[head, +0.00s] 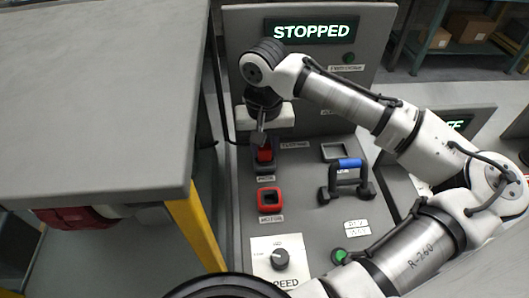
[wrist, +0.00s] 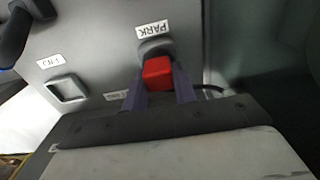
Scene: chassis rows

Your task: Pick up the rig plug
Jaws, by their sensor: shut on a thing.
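The rig plug (head: 264,155) is a red block in the dark socket labelled PARK on the grey panel. It also shows in the wrist view as a red block (wrist: 157,72) between my fingers, just beside the PARK label. My gripper (head: 261,140) comes down over it from above, and its two fingers are shut on the plug's sides. I cannot tell whether the plug is fully seated in the socket or slightly raised.
A red-rimmed socket labelled MOTOR (head: 270,199) lies below the PARK socket. A blue-handled bracket (head: 348,176) and an empty grey-framed socket (head: 338,151) are to the right. A speed knob (head: 280,259) is in front. A grey table (head: 100,100) stands close on the left. A screen reads STOPPED (head: 311,31).

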